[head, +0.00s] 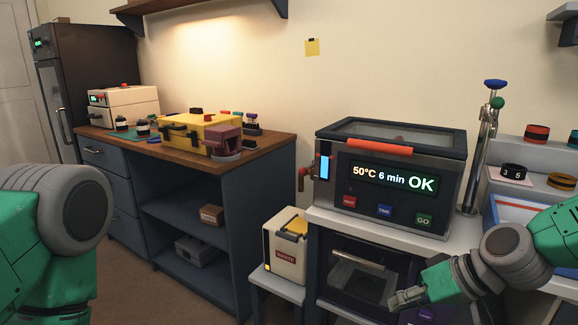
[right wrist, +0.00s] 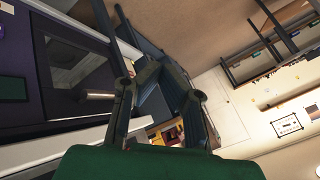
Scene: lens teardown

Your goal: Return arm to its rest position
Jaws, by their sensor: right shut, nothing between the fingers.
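My right arm (head: 510,250), green with grey joints, comes in from the right in the head view. Its gripper (head: 405,299) is shut and empty, low in front of the dark oven-like unit below the bath. In the right wrist view the gripper (right wrist: 150,78) shows its fingers against the floor and furniture, with nothing held. My left arm shows only as a green and grey part at the left edge of the head view; its gripper is out of view.
A heated bath (head: 396,178) reading "50°C 6 min OK" stands on a white counter. A wooden-topped bench (head: 268,152) holds a yellow case (head: 200,132). At right are a metal stand (head: 480,150) and stepped shelf with rings.

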